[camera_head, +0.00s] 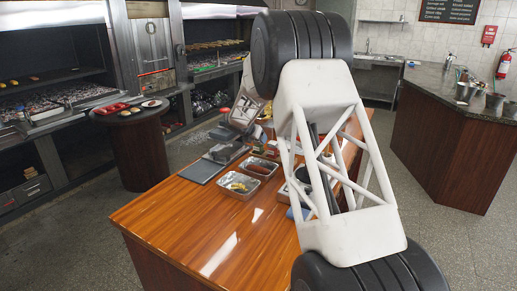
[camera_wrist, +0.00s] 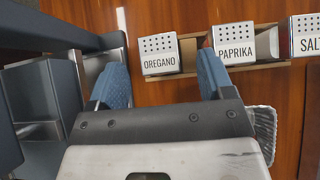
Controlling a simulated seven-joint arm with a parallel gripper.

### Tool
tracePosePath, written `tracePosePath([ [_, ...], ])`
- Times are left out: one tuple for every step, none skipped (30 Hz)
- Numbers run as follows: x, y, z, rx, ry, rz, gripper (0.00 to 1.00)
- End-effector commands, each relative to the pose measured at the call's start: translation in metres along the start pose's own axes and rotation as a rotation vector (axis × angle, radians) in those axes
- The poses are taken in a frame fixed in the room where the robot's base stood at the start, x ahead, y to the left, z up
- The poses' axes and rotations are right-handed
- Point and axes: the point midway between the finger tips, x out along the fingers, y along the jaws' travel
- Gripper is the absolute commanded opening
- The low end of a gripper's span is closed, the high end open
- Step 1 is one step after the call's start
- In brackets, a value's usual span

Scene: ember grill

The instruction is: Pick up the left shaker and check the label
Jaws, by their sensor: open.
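In the wrist view three white shakers with dotted, perforated tops stand in a row. The left shaker (camera_wrist: 160,55) reads OREGANO, the middle shaker (camera_wrist: 236,43) reads PAPRIKA, and the right shaker (camera_wrist: 305,36), cut off by the frame edge, reads SAL. My gripper (camera_wrist: 160,76) is open and empty, with blue fingertips. The left shaker lies between the two fingers in the picture, towards their tips, with no visible contact. The right fingertip overlaps the gap between the left and middle shakers. In the head view my arm hides the shakers and the gripper.
A wooden rack (camera_wrist: 270,63) surrounds the shakers. Grey box-like equipment (camera_wrist: 35,95) stands close at left in the wrist view. A foil tray (camera_wrist: 265,130) lies at right. In the head view, the wooden counter (camera_head: 175,225) is clear in front of two foil trays (camera_head: 240,187).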

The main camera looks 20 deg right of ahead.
Motion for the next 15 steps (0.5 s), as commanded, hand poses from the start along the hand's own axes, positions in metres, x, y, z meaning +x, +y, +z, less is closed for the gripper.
tracePosePath([
  [0.000,0.000,0.000,0.000,0.000,0.000,0.74],
  [0.000,0.000,0.000,0.000,0.000,0.000,0.74],
  [0.000,0.000,0.000,0.000,0.000,0.000,0.74],
  [0.000,0.000,0.000,0.000,0.000,0.000,0.74],
  [0.000,0.000,0.000,0.000,0.000,0.000,0.74],
  [0.001,0.000,0.000,0.000,0.000,0.000,0.74],
  [0.002,0.000,0.000,0.000,0.000,0.000,0.74],
  [0.003,0.000,0.000,0.000,0.000,0.000,0.74],
  [0.004,0.000,0.000,0.000,0.000,0.000,0.74],
  [0.006,0.000,0.000,0.000,0.000,-0.001,0.74],
  [0.008,0.000,0.001,0.000,0.000,-0.001,0.74],
  [0.011,0.000,0.001,0.000,0.000,-0.001,0.74],
  [0.013,0.000,0.001,0.000,0.000,-0.001,0.74],
  [0.016,0.000,0.002,0.000,0.000,-0.001,0.74],
  [0.021,0.000,0.002,0.000,0.000,-0.001,0.74],
])
